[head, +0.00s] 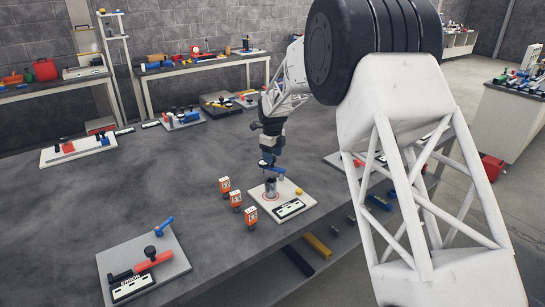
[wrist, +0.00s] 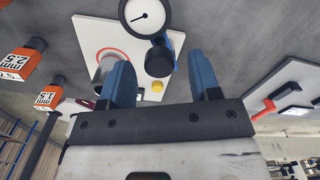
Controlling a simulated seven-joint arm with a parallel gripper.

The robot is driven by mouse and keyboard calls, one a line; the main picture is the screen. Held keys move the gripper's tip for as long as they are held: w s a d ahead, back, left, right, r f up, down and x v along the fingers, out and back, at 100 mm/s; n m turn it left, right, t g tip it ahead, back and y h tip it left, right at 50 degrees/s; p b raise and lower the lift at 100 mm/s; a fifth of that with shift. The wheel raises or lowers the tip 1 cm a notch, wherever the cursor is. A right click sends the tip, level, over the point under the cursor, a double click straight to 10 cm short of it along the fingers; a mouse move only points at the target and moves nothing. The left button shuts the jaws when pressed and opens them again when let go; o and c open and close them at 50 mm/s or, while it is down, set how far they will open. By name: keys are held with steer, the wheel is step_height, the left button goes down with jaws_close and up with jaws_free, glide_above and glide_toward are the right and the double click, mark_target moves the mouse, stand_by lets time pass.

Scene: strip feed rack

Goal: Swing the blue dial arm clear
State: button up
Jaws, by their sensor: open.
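The blue dial arm (wrist: 175,42) stands over a white plate (wrist: 88,42) and carries a round white dial (wrist: 145,15) and a black knob (wrist: 158,62). In the head view the blue arm (head: 275,170) shows just below my gripper (head: 267,162), above the white plate (head: 304,203). My gripper (wrist: 160,62) is open and empty. In the wrist view the black knob appears between its two blue fingertips; I cannot tell whether they touch it. A grey cylinder (wrist: 105,68) stands on the plate by a red ring, partly hidden by the left finger.
Several orange blocks marked with sizes (head: 236,199) stand left of the plate. A yellow button (head: 298,190) sits at the plate's right. A board with red and blue levers (head: 150,268) lies at the front left.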

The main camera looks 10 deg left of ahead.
steer(key=shift+r, duration=3.5)
steer(key=shift+r, duration=0.1)
steer(key=shift+s+d+r, duration=0.15)
steer(key=shift+d, duration=0.1)
steer(key=s+d+r+n+t, duration=0.1)
steer(key=s+d+r+n, duration=0.55)
steer(key=s+d, duration=0.55)
steer(key=s+d+r+n, duration=0.5)
steer(key=s+d+r, duration=0.2)
steer(key=s+d, duration=0.55)
steer(key=s+d+f+n, duration=0.1)
steer(key=s+d+n, duration=0.2)
steer(key=s, duration=0.8)
steer(key=s+d+f+n+t, duration=0.1)
steer(key=s+d+f+n, duration=0.1)
steer(key=s, duration=0.8)
steer(key=s+d+f+n, duration=0.2)
steer(key=s+d+n, duration=0.2)
steer(key=s, duration=0.7)
steer(key=shift+s+f+n+t, duration=0.15)
steer(key=shift+s+n+t, duration=0.2)
steer(key=shift+n, duration=0.6)
